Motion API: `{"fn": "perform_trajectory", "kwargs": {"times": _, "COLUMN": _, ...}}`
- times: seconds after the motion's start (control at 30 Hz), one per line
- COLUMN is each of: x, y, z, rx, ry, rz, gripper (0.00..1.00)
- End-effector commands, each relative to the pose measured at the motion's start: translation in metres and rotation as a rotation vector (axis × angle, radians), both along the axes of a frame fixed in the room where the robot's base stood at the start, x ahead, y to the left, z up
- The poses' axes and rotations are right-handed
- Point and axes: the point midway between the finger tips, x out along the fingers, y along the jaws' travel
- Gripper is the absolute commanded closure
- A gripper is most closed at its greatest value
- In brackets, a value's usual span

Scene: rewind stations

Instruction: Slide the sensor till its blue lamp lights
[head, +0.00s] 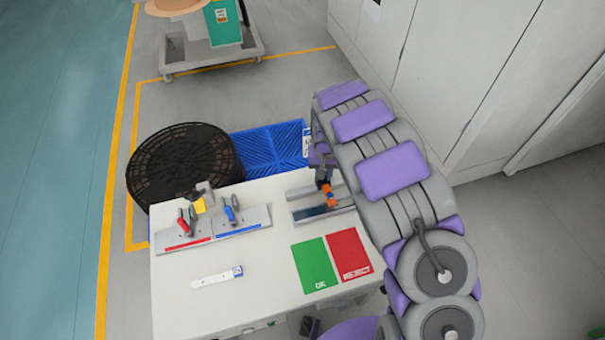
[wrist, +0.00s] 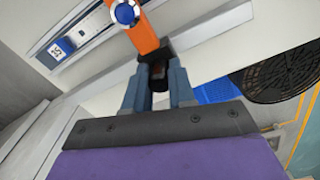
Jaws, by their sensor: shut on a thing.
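The orange sensor (head: 328,198) sits on a grey rail fixture (head: 308,213) with a dark blue strip, at the table's back right. In the wrist view the sensor (wrist: 145,37) has a round blue lamp or cap (wrist: 125,13) with a pale ring at its far end; I cannot tell whether it is lit. My gripper (wrist: 159,82) is shut on the dark near end of the sensor. In the head view my gripper (head: 323,178) is just behind the sensor, partly hidden by my arm. The rail (wrist: 62,48) carries a blue-and-white label in the wrist view.
The white table (head: 200,315) also holds two clamp fixtures, red (head: 186,222) and blue (head: 231,210), a white strip (head: 217,278), a green OK pad (head: 314,265) and a red REJECT pad (head: 346,256). A black reel (head: 180,165) and blue pallet (head: 270,147) stand behind.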

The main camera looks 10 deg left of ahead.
Motion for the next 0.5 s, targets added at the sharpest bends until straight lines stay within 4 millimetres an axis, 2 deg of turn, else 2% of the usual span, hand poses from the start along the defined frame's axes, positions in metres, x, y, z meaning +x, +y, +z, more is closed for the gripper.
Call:
{"fn": "perform_trajectory", "kwargs": {"times": 0.13, "x": 0.011, "y": -0.016, "z": 0.001, "rx": 0.001, "ry": -0.003, "rz": -0.001, "gripper": 1.00}}
{"fn": "perform_trajectory", "kwargs": {"times": 0.47, "x": 0.013, "y": -0.018, "z": 0.000, "rx": -0.001, "ry": -0.005, "rz": 0.002, "gripper": 1.00}}
{"fn": "perform_trajectory", "kwargs": {"times": 0.5, "x": 0.013, "y": -0.018, "z": 0.000, "rx": -0.001, "ry": -0.005, "rz": 0.002, "gripper": 0.74}}
